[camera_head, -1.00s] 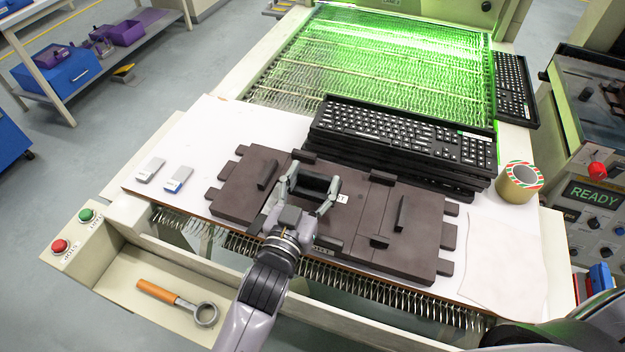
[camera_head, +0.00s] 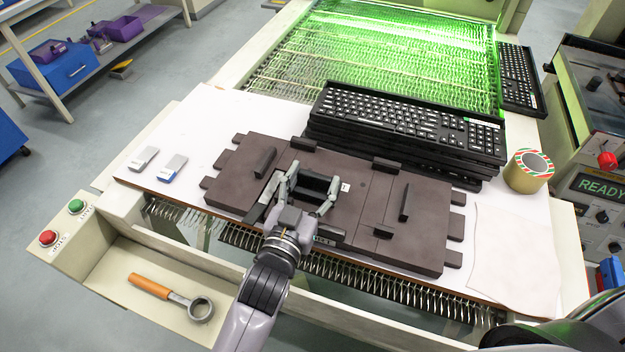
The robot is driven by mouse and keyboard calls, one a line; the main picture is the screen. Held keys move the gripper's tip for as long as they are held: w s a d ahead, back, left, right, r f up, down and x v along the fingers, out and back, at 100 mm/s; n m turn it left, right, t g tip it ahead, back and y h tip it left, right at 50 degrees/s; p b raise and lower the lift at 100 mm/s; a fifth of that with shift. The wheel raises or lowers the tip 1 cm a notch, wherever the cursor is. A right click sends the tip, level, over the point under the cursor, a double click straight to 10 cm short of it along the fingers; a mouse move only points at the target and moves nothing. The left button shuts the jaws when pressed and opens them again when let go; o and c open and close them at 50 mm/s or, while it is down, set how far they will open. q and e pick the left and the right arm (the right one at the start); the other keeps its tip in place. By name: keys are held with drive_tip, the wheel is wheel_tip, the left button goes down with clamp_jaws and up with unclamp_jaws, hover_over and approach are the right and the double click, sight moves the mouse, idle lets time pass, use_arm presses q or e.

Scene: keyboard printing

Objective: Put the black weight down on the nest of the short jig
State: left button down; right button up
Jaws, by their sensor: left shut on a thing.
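The black weight (camera_head: 315,183) is a dark block between the fingers of my left gripper (camera_head: 310,192), which is shut on it. Gripper and weight are over the middle of the dark brown jig plates (camera_head: 232,178), which lie on the white worktop. A small white label (camera_head: 346,187) shows just right of the gripper; its text is too small to read surely. The nest under the weight is hidden, and I cannot tell whether the weight touches the jig. My right gripper is not in view.
Stacked black keyboards (camera_head: 405,125) stand behind the jig, before the green-lit conveyor (camera_head: 390,60). A tape roll (camera_head: 528,171) stands right. Two small grey blocks (camera_head: 143,158) lie left. A front tray (camera_head: 115,270) holds an orange-handled ring tool (camera_head: 165,293). Bare worktop lies around the grey blocks.

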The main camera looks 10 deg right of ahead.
use_arm(q)
drive_tip(key=shift+s+f, duration=0.15)
drive_tip(key=shift+f, duration=0.35)
drive_tip(key=c, duration=0.5)
unclamp_jaws()
drive_tip(key=shift+s+f, duration=0.1)
drive_tip(key=shift+f, duration=0.3)
drive_tip(key=shift+r, duration=0.8)
drive_tip(key=v, duration=1.1)
drive_tip(key=shift+s+a+r+b, duration=0.2)
drive_tip(key=shift+a+b, duration=0.15)
